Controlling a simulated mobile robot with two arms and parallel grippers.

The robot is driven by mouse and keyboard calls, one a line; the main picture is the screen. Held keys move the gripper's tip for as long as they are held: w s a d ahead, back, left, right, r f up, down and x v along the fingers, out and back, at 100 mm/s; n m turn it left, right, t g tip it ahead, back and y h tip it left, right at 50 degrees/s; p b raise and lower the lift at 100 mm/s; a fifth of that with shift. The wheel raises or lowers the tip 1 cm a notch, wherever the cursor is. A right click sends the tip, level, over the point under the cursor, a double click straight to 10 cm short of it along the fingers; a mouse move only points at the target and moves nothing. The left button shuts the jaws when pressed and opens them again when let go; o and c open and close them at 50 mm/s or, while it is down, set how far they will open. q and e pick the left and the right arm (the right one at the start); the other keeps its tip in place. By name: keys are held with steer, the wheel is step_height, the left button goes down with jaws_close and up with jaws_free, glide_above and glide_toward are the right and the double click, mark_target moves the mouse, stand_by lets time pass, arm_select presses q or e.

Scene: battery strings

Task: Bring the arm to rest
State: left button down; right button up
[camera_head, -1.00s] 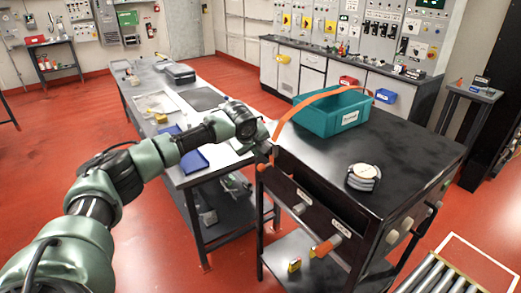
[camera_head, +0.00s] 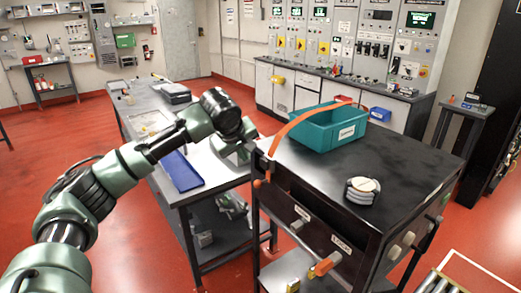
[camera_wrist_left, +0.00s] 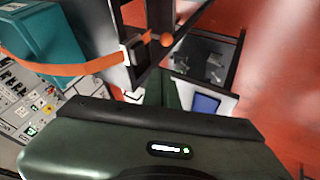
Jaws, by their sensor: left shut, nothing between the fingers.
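My left arm (camera_head: 125,165) comes in from the left in the head view, dark green with black joints. It is raised and bent down at the wrist. My left gripper (camera_head: 246,150) hangs beside the near-left corner of the black bench (camera_head: 395,150); it is shut and empty. Whether it touches the bench edge I cannot tell. In the left wrist view the green gripper housing (camera_wrist_left: 150,145) fills the bottom, with a small lit display. My right gripper is not in view.
An orange strap (camera_head: 305,118) arches from the bench corner to the bin. A blue tray (camera_head: 180,172) lies on the long table at left. Red floor is open at lower left.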

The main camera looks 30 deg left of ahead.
arm_select(q)
steer(key=shift+s+r, duration=0.1)
